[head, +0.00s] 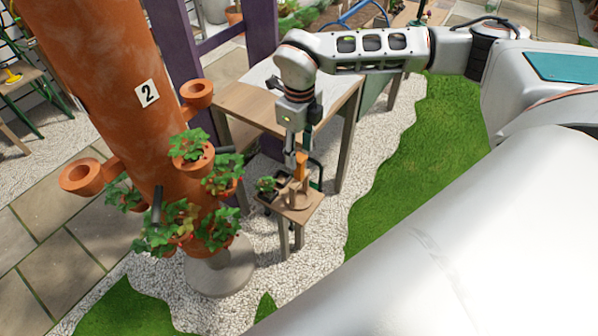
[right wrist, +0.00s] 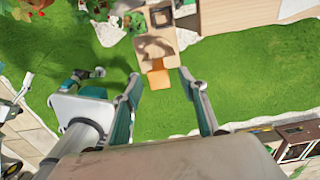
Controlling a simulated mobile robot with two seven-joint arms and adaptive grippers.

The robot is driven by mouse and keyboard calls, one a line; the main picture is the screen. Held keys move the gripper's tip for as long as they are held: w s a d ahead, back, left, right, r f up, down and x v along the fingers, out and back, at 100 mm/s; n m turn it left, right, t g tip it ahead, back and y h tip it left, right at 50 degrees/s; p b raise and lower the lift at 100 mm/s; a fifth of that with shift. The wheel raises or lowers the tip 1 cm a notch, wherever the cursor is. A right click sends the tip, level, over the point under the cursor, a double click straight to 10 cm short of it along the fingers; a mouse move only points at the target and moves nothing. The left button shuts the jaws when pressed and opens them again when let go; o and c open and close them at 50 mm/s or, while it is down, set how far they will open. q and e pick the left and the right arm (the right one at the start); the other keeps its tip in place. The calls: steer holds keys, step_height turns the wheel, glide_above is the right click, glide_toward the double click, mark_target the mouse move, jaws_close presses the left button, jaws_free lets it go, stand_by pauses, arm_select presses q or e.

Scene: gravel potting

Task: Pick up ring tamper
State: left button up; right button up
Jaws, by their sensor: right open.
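My right gripper (head: 293,163) points down at the tamper, right beside the handle in the head view. In the right wrist view, the right gripper (right wrist: 161,76) has its two fingers spread with a gap on each side of the handle. I cannot tell whether a finger touches it.
A small potted plant (head: 265,186) stands on the stool left of the tamper. A terracotta tower planter (head: 110,80) with strawberry plants rises to the left. A wooden table (head: 250,103) stands behind. Grass (head: 400,180) and gravel lie open to the right.

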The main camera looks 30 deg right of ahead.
mark_target(299, 157)
step_height(299, 157, down, 4)
steer(key=shift+s+a+r, duration=0.1)
steer(key=shift+r, duration=0.15)
jaws_close()
steer(key=shift+r, duration=0.1)
steer(key=shift+r, duration=0.1)
